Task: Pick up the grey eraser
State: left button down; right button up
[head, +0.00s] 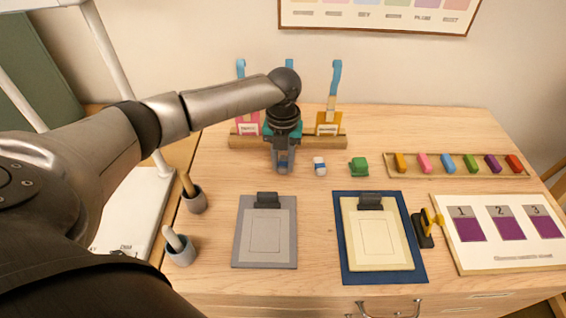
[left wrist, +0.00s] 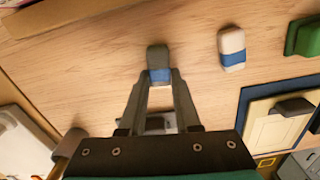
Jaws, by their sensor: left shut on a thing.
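The grey eraser (left wrist: 158,56) with a blue band is between the fingertips of my left gripper (left wrist: 159,82) in the left wrist view. My left gripper (head: 284,165) is shut on it and points down over the back middle of the table. In the head view the fingers mostly hide the eraser. I cannot tell whether the eraser touches the table. My right gripper is in neither view.
A white eraser with a blue band (head: 320,166) lies just right of my left gripper, then a green block (head: 359,167). A wooden rack (head: 240,142) with blue-topped tools stands behind. Clipboards (head: 240,255) lie in front. Bare wood lies between.

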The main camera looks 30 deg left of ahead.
aim_at(284, 166)
pick_arm(q)
notch_tip(284, 166, up, 19)
jog(key=p, duration=0.3)
jog(key=shift+r, duration=0.2)
jog(key=c, duration=1.2)
grip_release()
grip_shut()
jog(key=shift+d, duration=0.1)
